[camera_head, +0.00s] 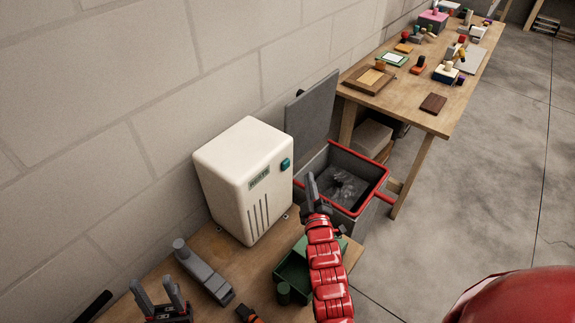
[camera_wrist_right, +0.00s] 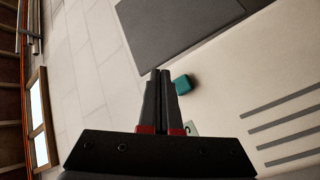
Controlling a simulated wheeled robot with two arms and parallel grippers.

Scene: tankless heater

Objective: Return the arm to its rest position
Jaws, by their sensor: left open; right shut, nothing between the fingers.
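My right arm is red and reaches up the middle of the head view. Its gripper (camera_head: 312,188) is shut and empty, in front of the grey bin and to the right of the white heater (camera_head: 240,180). In the right wrist view the fingers (camera_wrist_right: 158,75) are together, with the teal knob (camera_wrist_right: 182,84) of the heater just beyond them; I cannot tell whether they touch. The knob also shows on the heater's right edge in the head view (camera_head: 285,164). My left gripper (camera_head: 160,298) is open and empty at the lower left, over the wooden table.
A grey tool (camera_head: 203,273) lies on the near table (camera_head: 255,267). A green box (camera_head: 292,268) stands partly behind my right arm. A red-rimmed grey bin (camera_head: 369,203) has its lid raised. A long table (camera_head: 425,115) with several small objects stands further back. Open floor lies right.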

